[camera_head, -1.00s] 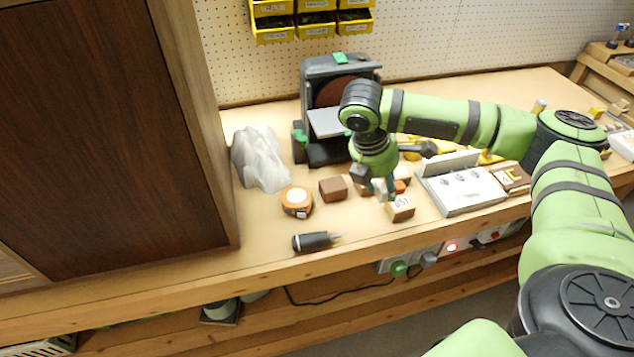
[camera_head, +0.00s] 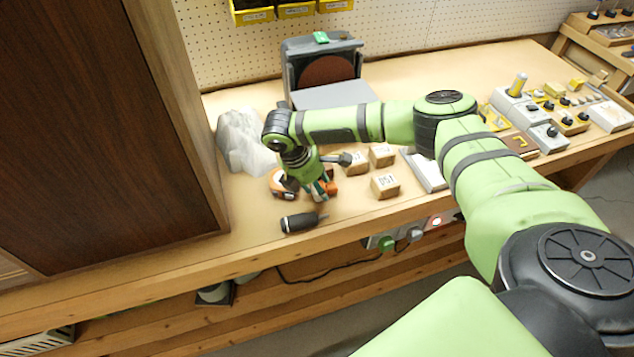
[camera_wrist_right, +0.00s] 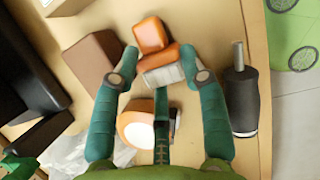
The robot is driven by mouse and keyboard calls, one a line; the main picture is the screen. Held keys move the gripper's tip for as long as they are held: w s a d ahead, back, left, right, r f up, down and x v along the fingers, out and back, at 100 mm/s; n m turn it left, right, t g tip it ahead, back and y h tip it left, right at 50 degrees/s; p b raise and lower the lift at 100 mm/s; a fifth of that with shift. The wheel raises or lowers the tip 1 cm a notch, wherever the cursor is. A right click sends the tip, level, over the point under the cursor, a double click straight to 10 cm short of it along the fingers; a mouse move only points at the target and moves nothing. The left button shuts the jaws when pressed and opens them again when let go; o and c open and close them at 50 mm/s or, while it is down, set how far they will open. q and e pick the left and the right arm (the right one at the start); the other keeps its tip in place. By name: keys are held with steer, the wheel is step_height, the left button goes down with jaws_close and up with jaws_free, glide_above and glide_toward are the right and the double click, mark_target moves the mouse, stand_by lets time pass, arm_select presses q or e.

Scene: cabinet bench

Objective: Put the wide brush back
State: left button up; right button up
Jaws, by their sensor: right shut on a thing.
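The wide brush (camera_wrist_right: 158,60), as I take it, is a short orange piece with a pale grey band. My right gripper (camera_wrist_right: 167,68) is shut on it, with the teal fingers on either side of the band. In the head view the gripper (camera_head: 320,193) points down above the bench near its front left. The orange of the brush (camera_head: 332,187) shows there beside the fingers. Whether it touches the bench is unclear. My left gripper is out of view.
An orange and white tape measure (camera_head: 278,183) lies close by, left of the gripper. A black-handled tool (camera_head: 300,222) lies in front. A brown block (camera_wrist_right: 93,60) is near. Small labelled wooden blocks (camera_head: 385,186) stand to the right, a crumpled clear bag (camera_head: 240,143) at left.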

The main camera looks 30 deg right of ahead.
steer(key=o, duration=1.2)
steer(key=shift+f, duration=0.15)
